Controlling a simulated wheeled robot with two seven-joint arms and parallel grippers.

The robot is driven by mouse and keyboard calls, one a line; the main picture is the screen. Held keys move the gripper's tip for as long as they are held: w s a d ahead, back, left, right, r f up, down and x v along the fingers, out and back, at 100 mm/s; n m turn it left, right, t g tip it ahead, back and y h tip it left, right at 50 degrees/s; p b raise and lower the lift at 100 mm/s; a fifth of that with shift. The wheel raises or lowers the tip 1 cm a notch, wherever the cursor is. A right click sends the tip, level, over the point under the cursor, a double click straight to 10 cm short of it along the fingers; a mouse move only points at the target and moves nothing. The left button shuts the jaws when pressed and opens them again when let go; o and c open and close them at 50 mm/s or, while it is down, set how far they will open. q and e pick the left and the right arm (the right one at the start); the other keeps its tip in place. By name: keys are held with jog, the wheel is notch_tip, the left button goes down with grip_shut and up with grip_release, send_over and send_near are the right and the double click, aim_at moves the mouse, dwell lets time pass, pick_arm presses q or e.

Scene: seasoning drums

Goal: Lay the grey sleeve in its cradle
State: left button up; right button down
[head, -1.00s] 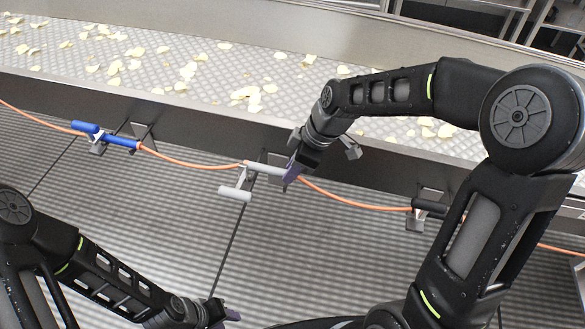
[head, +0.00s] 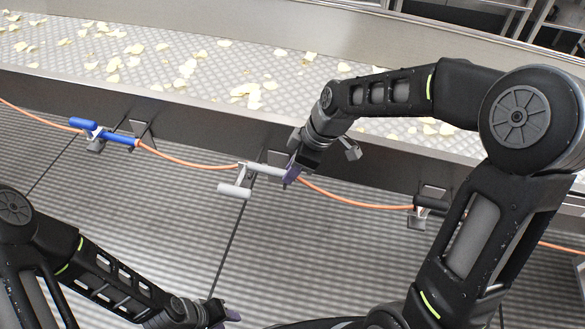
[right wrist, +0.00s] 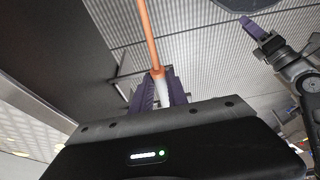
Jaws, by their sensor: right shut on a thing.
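The light grey sleeve (head: 264,170) sits on an orange cable in front of the conveyor's side wall. My right gripper (head: 291,173), with purple fingers, is shut on its right end. In the right wrist view the pale sleeve (right wrist: 162,88) shows between the two fingers, in line with the cable. A bracket cradle with a light grey bar (head: 235,191) is just below and left of the sleeve. I cannot tell whether the sleeve rests in it; my gripper hides part of the area. My left gripper (head: 226,315) is low, near the bottom edge, away from the sleeve; its jaw opening is unclear.
The orange cable (head: 190,162) runs along the conveyor wall. A blue sleeve (head: 122,138) is at a bracket on the left, and a black bar (head: 431,203) marks a bracket on the right. Chips lie on the conveyor (head: 200,85). The floor in front is clear.

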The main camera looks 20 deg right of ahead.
jog(key=shift+f, duration=0.2)
jog(key=c, duration=1.2)
grip_release()
jog(key=shift+r, duration=0.15)
jog(key=v, duration=0.7)
jog(key=shift+r, duration=0.25)
jog(key=shift+s+d, duration=0.1)
